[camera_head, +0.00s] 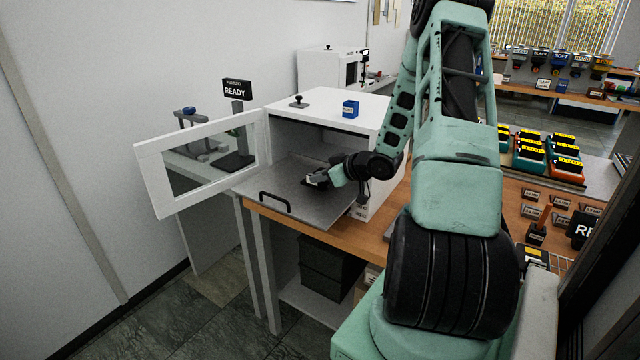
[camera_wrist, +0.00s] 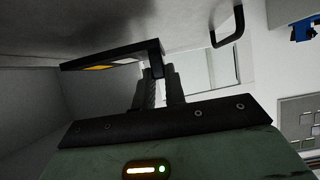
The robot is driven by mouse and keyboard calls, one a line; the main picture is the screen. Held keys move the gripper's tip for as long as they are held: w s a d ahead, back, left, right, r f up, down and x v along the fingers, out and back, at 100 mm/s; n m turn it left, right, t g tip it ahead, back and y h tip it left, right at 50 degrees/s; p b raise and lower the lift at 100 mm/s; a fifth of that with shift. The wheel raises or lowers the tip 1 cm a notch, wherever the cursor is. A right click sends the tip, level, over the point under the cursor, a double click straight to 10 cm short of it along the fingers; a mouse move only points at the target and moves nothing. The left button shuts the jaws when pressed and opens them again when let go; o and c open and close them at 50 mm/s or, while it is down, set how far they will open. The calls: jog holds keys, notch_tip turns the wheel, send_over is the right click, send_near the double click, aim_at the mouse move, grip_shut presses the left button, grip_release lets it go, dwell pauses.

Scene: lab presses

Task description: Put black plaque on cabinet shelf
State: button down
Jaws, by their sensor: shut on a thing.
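The white cabinet (camera_head: 370,110) stands open on the wooden bench. Its grey shelf (camera_head: 285,192) is pulled out at the front, with a black handle; the shelf and handle also show in the wrist view (camera_wrist: 190,18). My gripper (camera_head: 326,179) is over the right part of the shelf, in front of the cabinet opening. In the wrist view, my gripper (camera_wrist: 160,82) is shut on the black plaque (camera_wrist: 112,56), which has a yellow and white face seen nearly edge-on. The plaque lies close to the shelf surface; I cannot tell whether it touches.
The cabinet's windowed door (camera_head: 150,165) is swung open to the left. A blue block (camera_head: 350,108) and a black knob (camera_head: 298,102) sit on the cabinet top. A black READY sign (camera_head: 236,90) stands behind the door. The shelf's left part is clear.

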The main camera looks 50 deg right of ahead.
jog(key=shift+f, duration=1.25)
